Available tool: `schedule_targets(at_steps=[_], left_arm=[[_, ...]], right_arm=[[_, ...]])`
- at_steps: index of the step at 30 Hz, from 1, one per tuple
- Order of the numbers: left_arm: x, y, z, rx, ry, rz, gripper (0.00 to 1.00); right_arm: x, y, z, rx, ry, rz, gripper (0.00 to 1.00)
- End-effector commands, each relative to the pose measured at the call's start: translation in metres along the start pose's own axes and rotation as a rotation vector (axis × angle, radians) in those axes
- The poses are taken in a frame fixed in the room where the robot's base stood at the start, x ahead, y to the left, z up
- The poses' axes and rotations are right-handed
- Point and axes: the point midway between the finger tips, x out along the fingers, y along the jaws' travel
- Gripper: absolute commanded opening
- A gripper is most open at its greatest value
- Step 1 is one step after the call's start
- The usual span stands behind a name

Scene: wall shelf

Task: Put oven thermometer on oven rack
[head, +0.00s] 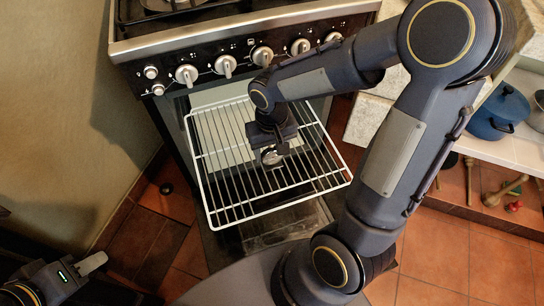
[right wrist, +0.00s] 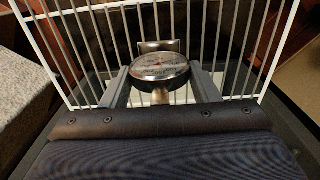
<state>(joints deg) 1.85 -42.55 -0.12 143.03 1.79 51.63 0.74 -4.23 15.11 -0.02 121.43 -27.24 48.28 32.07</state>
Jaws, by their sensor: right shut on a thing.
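The oven thermometer (head: 271,157), a round silver dial, is between the fingers of my right gripper (head: 277,150) in the head view. In the right wrist view the right gripper (right wrist: 161,88) is shut on the thermometer (right wrist: 160,67), whose face is visible. The white wire oven rack (head: 222,217) extends out of the oven front, and the thermometer is over its middle. I cannot tell whether the thermometer touches the rack wires. My left gripper (head: 90,264) is low at the left edge, away from the rack; its finger opening is unclear.
The oven (head: 245,60) stands behind the rack, with several knobs on its front panel. Shelves at the right hold a blue pot (head: 498,112) and wooden utensils. A wall is at the left. Tiled floor (head: 435,255) lies around the rack.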

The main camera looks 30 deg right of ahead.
Motion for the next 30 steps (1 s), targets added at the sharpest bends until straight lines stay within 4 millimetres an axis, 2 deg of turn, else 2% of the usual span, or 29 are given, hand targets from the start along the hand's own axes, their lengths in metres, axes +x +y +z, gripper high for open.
schedule_targets(at_steps=[6,19,20,24,30], left_arm=[[0.013,-0.006,0.007,0.0,0.0,0.0,0.36],[0.016,-0.007,0.008,0.0,0.0,0.0,0.36],[0.015,-0.007,0.008,0.0,0.0,0.0,0.36],[0.015,-0.007,0.007,0.0,0.0,0.0,0.36],[0.015,-0.007,0.007,0.0,0.0,0.0,0.36]], right_arm=[[0.035,0.003,-0.003,0.001,-0.004,0.002,0.32],[0.041,0.003,-0.003,0.002,-0.001,0.001,0.32],[0.04,0.003,-0.003,0.002,-0.001,0.001,0.58],[0.039,0.003,-0.003,0.002,-0.001,0.001,0.76],[0.039,0.003,-0.003,0.001,-0.001,0.0,0.77]])
